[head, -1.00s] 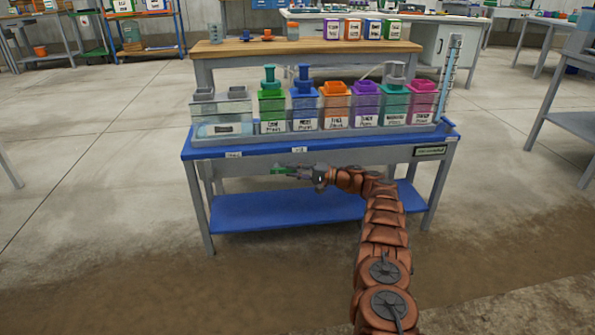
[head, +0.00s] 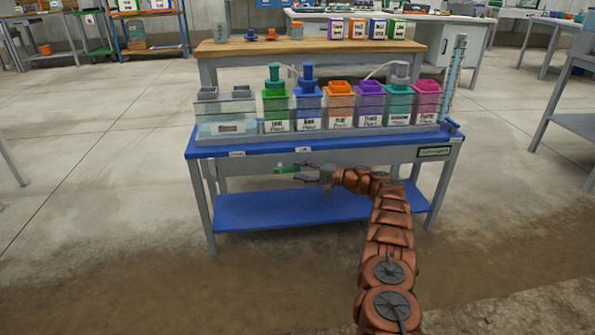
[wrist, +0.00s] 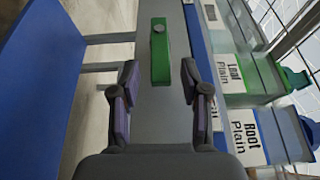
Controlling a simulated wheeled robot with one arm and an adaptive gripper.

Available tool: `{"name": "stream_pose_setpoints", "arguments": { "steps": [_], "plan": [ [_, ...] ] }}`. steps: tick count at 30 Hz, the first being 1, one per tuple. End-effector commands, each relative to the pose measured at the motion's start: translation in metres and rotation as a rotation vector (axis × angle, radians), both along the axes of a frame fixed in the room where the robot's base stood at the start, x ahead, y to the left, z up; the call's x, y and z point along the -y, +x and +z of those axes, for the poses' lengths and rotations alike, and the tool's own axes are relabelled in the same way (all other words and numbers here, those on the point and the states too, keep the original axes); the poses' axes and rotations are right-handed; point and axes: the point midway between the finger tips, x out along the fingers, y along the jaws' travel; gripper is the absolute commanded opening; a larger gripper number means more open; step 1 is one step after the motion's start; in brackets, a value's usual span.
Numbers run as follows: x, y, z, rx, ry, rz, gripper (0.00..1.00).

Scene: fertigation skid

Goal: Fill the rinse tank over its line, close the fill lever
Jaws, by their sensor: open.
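The rinse tank appears to be the wide clear tank (head: 226,112) at the left end of the blue bench; pale water shows in it, but its level against a line is too small to read. The green fill lever (head: 286,170) lies roughly level at the bench's front edge, below a small white label. In the wrist view the lever (wrist: 160,50) runs straight ahead against a grey rail. My gripper (head: 303,172) is just right of the lever. In the wrist view my gripper (wrist: 159,78) is open, its fingers either side of the lever's line, with nothing held.
Several coloured, labelled tanks (head: 340,105) stand in a row right of the rinse tank. A clear upright gauge tube (head: 456,75) rises at the bench's right end. A blue lower shelf (head: 290,211) lies under my gripper. The floor in front is clear.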

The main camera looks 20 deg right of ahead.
Motion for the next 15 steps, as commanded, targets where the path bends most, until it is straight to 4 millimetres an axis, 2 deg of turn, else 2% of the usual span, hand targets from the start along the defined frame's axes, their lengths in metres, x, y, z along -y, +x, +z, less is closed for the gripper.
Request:
{"name": "stream_pose_setpoints", "arguments": {
  "steps": [15],
  "plan": [
    [0.075,-0.052,-0.002,-0.001,-0.001,-0.006,0.46]
  ]
}}
